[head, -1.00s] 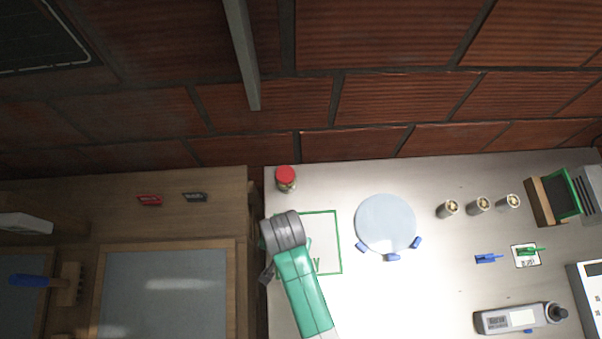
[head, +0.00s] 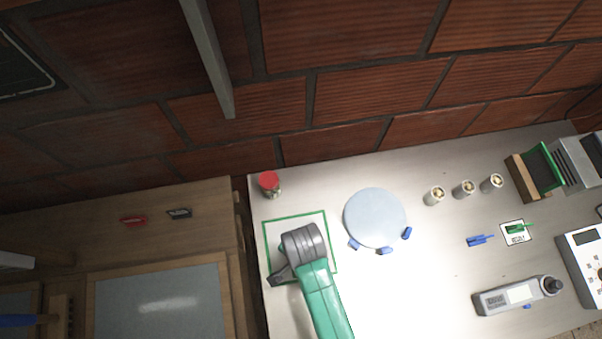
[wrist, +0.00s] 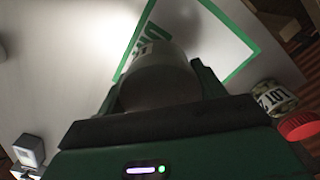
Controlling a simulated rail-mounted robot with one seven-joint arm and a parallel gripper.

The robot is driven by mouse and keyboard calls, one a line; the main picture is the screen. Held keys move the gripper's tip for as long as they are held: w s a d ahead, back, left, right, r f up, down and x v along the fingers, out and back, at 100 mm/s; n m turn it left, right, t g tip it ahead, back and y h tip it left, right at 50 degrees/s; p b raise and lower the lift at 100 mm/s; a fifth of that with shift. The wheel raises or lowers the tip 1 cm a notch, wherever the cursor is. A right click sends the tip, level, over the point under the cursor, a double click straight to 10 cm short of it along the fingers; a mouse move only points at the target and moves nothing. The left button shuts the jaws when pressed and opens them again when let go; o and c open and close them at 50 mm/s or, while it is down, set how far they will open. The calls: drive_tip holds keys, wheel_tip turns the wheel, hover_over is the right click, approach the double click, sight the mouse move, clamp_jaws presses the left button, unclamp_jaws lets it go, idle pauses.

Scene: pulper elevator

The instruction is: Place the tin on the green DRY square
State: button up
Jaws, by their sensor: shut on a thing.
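My gripper (wrist: 157,88) is shut on a pale grey cylindrical tin (wrist: 158,70), with a finger on each side of it in the wrist view. The green-outlined DRY square (wrist: 240,66) lies below and behind the tin there, its green lettering partly covered by the tin. In the head view, the square (head: 295,214) is a green outline on the pale bench, and my arm covers its lower middle. The tin is hidden under my arm in that view. I cannot tell whether the tin touches the bench.
A red-lidded jar (head: 270,186) stands just above the square's upper left corner. A pale round disc (head: 375,217) with blue clips lies close to its right. Several small metal cylinders (head: 463,190) and a handheld meter (head: 518,296) are farther right.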

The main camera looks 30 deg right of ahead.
drive_tip(key=w, duration=0.1)
drive_tip(key=w+d, duration=0.1)
drive_tip(key=w, duration=0.1)
drive_tip(key=shift+w+d+f, duration=0.15)
drive_tip(key=shift+w+f, duration=0.05)
drive_tip(key=shift+w, duration=0.05)
drive_tip(key=shift+w+d+f+b, duration=0.1)
drive_tip(key=shift+w+f+b, duration=0.1)
drive_tip(key=shift+f, duration=0.7)
drive_tip(key=shift+w+f+b, duration=0.1)
drive_tip(key=shift+f+b, duration=0.05)
drive_tip(key=shift+f, duration=0.7)
drive_tip(key=shift+f, duration=0.1)
drive_tip(key=o, duration=1.1)
wheel_tip(320, 180, up, 12)
drive_tip(key=p, duration=0.1)
drive_tip(key=shift+p, duration=0.4)
